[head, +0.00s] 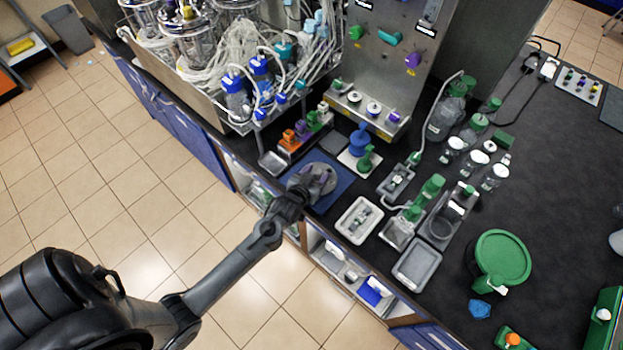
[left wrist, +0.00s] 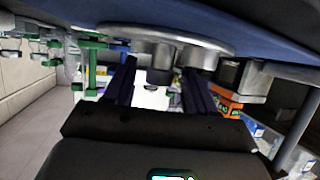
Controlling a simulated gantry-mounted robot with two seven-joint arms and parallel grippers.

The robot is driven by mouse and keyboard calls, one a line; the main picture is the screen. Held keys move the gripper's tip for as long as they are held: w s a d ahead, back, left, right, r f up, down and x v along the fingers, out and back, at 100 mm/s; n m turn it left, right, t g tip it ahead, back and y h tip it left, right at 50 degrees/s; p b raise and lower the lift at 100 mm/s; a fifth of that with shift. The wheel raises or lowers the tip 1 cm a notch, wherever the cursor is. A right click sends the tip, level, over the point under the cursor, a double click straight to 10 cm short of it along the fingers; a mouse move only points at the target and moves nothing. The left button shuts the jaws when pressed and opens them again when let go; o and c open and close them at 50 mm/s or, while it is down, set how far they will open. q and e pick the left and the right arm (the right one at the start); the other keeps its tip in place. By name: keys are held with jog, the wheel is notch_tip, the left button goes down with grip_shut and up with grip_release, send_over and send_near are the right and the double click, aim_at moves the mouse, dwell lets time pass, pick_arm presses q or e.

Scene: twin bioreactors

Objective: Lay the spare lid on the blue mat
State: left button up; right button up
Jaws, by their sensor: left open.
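The spare lid is a round grey metal disc (head: 326,172) with short metal ports on top. In the head view it lies on the blue mat (head: 338,196) near the bench's front edge. My left gripper (head: 306,187) is over the lid's near side and partly covers it. The left wrist view looks upside down, with the lid (left wrist: 120,31) and blue mat (left wrist: 262,45) along the top. There my left gripper (left wrist: 158,78) is open, its dark fingers apart close to the lid's ports. Whether they touch is unclear. My right gripper does not show.
A blue spool-like part and green part stand on a white pad (head: 347,160) right of the mat. A small steel tray (head: 272,163) and orange, purple and green blocks (head: 300,132) sit behind it. A white tray (head: 348,232) lies to the right. Open shelves are below.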

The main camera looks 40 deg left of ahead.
pick_arm(q)
jog(key=s+d+r+m+g+h, duration=0.1)
jog(key=s+d+r+g, duration=0.1)
jog(key=s, duration=0.7)
jog(key=s+d+r+m+g+h, duration=0.1)
jog(key=s+d+r+m+g, duration=0.1)
jog(key=s, duration=0.7)
jog(key=s+d+r+m+g+h+p, duration=0.1)
jog(key=s+d+r+g, duration=0.3)
jog(key=s+d, duration=0.3)
jog(key=shift+s+d+r+m+g, duration=0.15)
jog(key=shift+s+d+m+g, duration=0.25)
jog(key=shift+s+g, duration=0.4)
jog(key=shift+s+r, duration=0.1)
notch_tip(320, 180, up, 21)
jog(key=p, duration=2.1)
jog(key=shift+r, duration=0.2)
